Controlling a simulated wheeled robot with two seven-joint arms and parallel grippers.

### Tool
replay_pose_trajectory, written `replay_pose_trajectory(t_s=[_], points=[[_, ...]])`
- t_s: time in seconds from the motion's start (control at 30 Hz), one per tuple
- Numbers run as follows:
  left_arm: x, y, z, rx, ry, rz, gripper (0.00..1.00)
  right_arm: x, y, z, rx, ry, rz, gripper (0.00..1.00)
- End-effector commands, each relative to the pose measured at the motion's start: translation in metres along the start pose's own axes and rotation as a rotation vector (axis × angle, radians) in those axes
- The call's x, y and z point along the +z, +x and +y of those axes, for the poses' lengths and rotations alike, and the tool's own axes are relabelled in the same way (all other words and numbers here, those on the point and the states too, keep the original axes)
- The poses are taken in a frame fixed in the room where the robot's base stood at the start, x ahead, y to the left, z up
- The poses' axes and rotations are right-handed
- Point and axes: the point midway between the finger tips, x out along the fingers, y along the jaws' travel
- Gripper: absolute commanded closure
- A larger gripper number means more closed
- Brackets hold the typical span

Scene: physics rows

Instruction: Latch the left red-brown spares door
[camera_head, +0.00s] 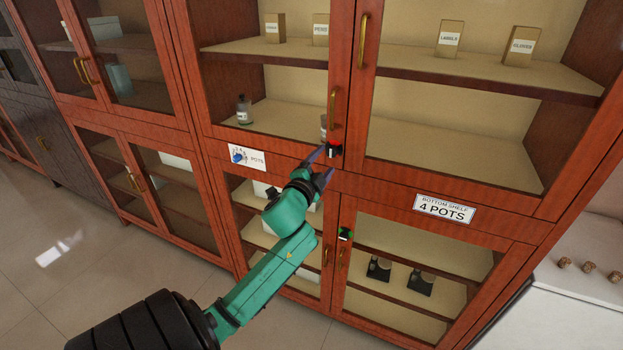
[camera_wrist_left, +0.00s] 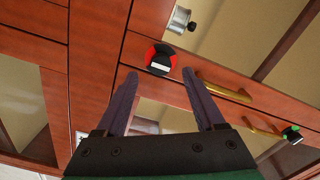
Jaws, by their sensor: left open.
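The upper left red-brown door (camera_head: 343,62) has a glass pane and a brass handle (camera_head: 332,108). I cannot tell whether it stands slightly ajar. A black knob with red on it (camera_head: 334,151) sits at its lower right corner. In the left wrist view the knob (camera_wrist_left: 160,60) shows a red ring and a pale bar. My left gripper (camera_head: 323,164) is open, its fingertips just below the knob. In the left wrist view the gripper (camera_wrist_left: 160,76) has its fingers apart, with the knob beyond and between the tips. I see no contact. My right gripper is not in view.
A black knob with green (camera_head: 345,234) is on the lower doors. The right upper door has a brass handle (camera_head: 362,40). A bottle (camera_head: 244,110) stands behind the left glass. A "4 POTS" label (camera_head: 444,209) is at right. A white counter (camera_head: 575,315) is at lower right.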

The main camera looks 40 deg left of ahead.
Motion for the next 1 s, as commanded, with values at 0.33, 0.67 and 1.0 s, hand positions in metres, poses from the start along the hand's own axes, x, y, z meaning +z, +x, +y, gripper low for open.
replay_pose_trajectory(t_s=[0.33, 0.67, 1.0], points=[[0.002, -0.093, 0.004, 0.004, 0.0, -0.003, 0.29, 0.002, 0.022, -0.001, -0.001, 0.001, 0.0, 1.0], [0.001, -0.105, 0.001, 0.001, 0.001, -0.002, 0.29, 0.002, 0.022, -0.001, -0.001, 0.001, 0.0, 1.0], [0.001, -0.104, 0.002, 0.003, 0.0, -0.003, 0.29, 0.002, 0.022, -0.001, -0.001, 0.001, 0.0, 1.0]])
